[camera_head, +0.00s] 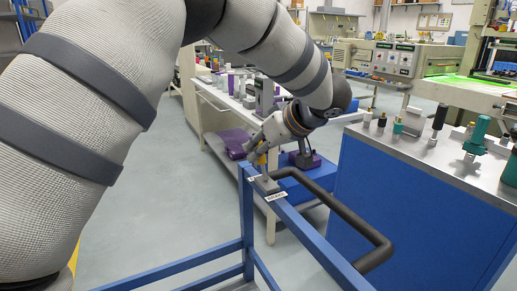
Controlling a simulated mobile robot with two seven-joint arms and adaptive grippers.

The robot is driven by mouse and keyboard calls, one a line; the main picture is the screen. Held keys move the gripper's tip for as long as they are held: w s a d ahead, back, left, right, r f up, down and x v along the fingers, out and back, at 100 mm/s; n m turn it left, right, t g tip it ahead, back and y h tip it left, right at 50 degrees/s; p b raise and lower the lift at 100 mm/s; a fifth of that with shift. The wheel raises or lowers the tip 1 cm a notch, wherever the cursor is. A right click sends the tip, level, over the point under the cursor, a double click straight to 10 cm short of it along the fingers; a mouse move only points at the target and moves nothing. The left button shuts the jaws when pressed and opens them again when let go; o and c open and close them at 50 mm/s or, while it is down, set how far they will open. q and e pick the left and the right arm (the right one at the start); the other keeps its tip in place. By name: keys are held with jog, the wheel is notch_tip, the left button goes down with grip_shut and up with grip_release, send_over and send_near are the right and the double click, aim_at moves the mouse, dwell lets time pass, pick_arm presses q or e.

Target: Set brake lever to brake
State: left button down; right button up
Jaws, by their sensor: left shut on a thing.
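A blue cart frame (305,237) stands in front of me. A small grey bracket (266,184) sits on top of its rail, with a white label (276,197) on the near side that seems to read BRAKE and a second label, partly hidden, on the far side. The brake lever (261,164) rises from this bracket, small and partly covered. My left gripper (257,154) reaches down from above and is shut on the lever's upper part. The lever's exact tilt is hard to tell. My right gripper does not show.
A black bent push handle (345,213) juts from the cart to the right. A blue cabinet (400,205) with a grey top holding several tools stands at right. A white workbench (222,101) with purple items stands behind. Grey floor (165,200) is clear at left.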

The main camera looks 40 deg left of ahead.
pick_arm(q)
jog(key=d+y, duration=0.1)
jog(key=s+d+t+y, duration=0.1)
jog(key=y, duration=0.1)
jog(key=shift+r, duration=0.4)
jog(key=shift+s+d+n+t+y, duration=0.3)
jog(key=shift+d+y, duration=0.2)
jog(key=shift+y, duration=0.3)
jog(key=shift+s+d+n+t+y, duration=0.2)
jog(key=shift+d+t+y, duration=0.25)
jog(key=shift+y, duration=0.35)
jog(key=shift+d, duration=0.1)
jog(key=c, duration=1.5)
grip_release()
jog(key=shift+d, duration=0.1)
jog(key=v, duration=1.2)
jog(key=shift+r, duration=0.1)
